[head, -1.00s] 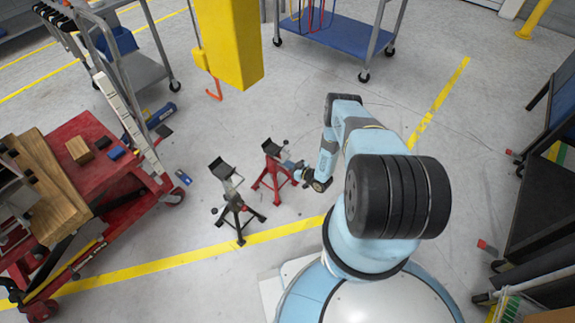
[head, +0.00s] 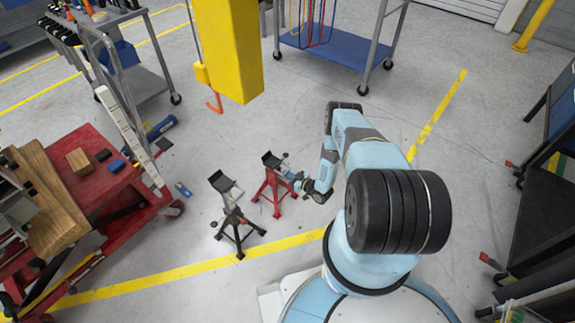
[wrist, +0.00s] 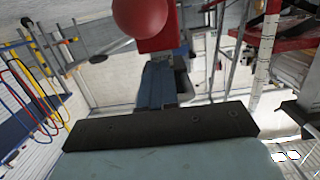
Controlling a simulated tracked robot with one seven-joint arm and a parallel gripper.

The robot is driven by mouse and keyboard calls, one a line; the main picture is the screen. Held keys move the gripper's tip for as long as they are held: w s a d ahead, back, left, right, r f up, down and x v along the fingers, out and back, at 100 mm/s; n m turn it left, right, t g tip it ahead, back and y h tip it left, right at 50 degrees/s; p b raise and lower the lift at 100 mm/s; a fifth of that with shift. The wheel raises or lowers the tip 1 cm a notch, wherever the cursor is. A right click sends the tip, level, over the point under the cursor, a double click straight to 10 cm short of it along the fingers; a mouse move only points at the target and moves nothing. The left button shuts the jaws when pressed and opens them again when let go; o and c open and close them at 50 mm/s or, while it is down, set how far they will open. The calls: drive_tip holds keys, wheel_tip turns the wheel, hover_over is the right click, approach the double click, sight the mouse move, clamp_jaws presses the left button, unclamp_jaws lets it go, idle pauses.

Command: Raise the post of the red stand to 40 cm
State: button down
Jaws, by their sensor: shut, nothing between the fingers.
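The red stand (head: 270,190) stands upright on the floor in the head view, on splayed red legs with a dark saddle (head: 271,160) on its post. My gripper (head: 296,179) is at the right side of this stand, close to its upper body; I cannot tell if it touches. In the wrist view my gripper (wrist: 160,85) is shut and empty, its fingers pointing at a red part (wrist: 160,42) with a rounded red end (wrist: 140,14). I cannot tell clearly which part of the stand this is. The post height cannot be read.
A black stand (head: 238,222) is just left of the red one. A red cart (head: 110,195) with wooden blocks is farther left. A yellow column (head: 228,45) hangs behind. A blue-shelved trolley (head: 335,42) is at the back.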

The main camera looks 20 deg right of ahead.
sight(287, 171)
drive_tip(key=shift+r, duration=3.15)
drive_tip(key=shift+f, duration=1.6)
drive_tip(key=f+v, duration=0.1)
drive_tip(key=v, duration=0.8)
drive_tip(key=shift+f, duration=0.1)
